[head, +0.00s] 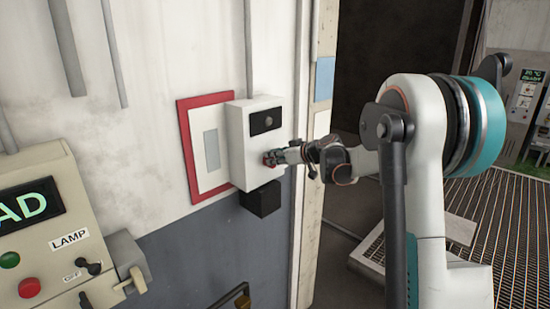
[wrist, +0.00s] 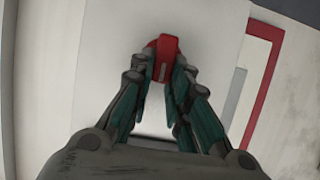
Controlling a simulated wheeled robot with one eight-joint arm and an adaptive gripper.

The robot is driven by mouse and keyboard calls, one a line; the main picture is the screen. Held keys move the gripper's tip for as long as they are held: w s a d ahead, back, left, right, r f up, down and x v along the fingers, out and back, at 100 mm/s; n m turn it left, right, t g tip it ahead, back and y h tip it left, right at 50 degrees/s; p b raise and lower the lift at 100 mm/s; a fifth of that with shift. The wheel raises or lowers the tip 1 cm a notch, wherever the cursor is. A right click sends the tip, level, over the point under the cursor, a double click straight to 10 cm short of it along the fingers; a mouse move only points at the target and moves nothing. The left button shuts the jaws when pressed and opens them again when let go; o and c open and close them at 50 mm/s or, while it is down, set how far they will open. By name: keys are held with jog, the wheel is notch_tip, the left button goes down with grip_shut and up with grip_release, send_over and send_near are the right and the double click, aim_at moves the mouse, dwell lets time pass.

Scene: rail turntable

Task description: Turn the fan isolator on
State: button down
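The fan isolator appears to be the white wall box (head: 250,150) with a dark panel and a round grey part near its top. A red handle (head: 268,159) is on its front face, mostly covered by my gripper (head: 276,157) in the head view. In the wrist view the red handle (wrist: 164,52) stands between the two fingertips of my gripper (wrist: 163,75). The fingers close in on both sides of it and seem to touch it. The box's white front (wrist: 100,60) fills much of that view. I cannot read any on or off marking.
A red-framed white board (head: 187,150) hangs behind the box on its left. A black block (head: 261,199) is under the box. A beige control panel (head: 45,235) with a lamp switch stands at lower left. A dark doorway (head: 390,60) opens at right.

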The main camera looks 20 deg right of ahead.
jog(key=shift+d, duration=0.1)
jog(key=shift+w+d+f+m+y+b, duration=0.15)
jog(key=shift+d+f+m+y+b, duration=0.25)
jog(key=shift+m+y+b, duration=1.35)
jog(key=shift+w+d+f+m+y+b, duration=0.3)
jog(key=shift+m+y+b, duration=0.55)
jog(key=shift+m+b, duration=1.7)
jog(key=shift+w+d+f+m+y+b, duration=0.1)
jog(key=shift+d+f+m+y+b, duration=0.35)
jog(key=shift+m+y+b, duration=1.25)
jog(key=shift+a+m+h, duration=0.1)
jog(key=shift+m+h, duration=0.3)
jog(key=shift+m, duration=0.4)
jog(key=c, duration=1.5)
grip_release()
jog(key=shift+f, duration=0.1)
jog(key=shift+b, duration=0.3)
